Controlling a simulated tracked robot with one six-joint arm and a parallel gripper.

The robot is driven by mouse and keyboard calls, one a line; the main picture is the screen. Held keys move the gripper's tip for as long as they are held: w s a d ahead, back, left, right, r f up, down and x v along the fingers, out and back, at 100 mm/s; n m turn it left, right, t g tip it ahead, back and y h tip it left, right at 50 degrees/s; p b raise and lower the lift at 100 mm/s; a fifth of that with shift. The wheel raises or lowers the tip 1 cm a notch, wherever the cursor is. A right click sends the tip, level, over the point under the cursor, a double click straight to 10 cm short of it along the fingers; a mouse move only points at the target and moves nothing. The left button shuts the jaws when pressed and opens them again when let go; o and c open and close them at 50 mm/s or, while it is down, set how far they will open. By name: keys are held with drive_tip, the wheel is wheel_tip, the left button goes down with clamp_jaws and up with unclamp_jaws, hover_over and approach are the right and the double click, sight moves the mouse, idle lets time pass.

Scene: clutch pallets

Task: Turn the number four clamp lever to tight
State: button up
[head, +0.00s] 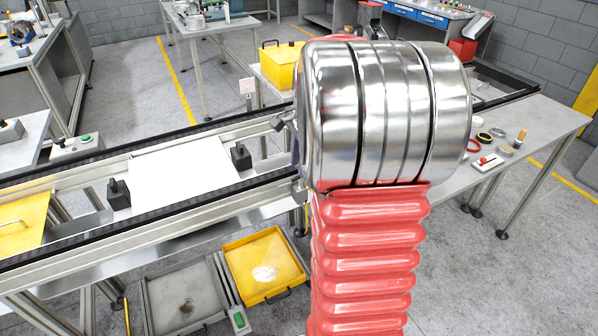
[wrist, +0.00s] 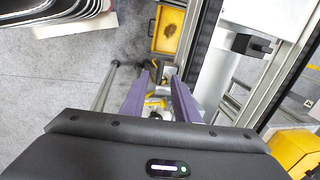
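A white pallet plate (head: 195,165) lies across the rails of a conveyor frame in the head view. Black clamp blocks stand at its right corner (head: 241,156) and left corner (head: 119,194). No numbers are readable on them, so I cannot tell which is number four or how its lever is set. Small grey and yellow parts appear beyond the gap.
The conveyor's black-edged rails (head: 60,258) run across the view. A yellow tray (head: 262,296) and a grey tray (head: 150,308) lie below it. A yellow box (head: 279,66) stands behind. Rings and small parts lie on the right-hand table (head: 545,118).

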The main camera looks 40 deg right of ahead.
sight(298, 178)
drive_tip(key=shift+w+f, duration=0.2)
drive_tip(key=shift+f, duration=0.85)
drive_tip(key=shift+w+f, duration=0.2)
drive_tip(key=shift+f, duration=0.8)
drive_tip(key=shift+d, duration=0.1)
clamp_jaws()
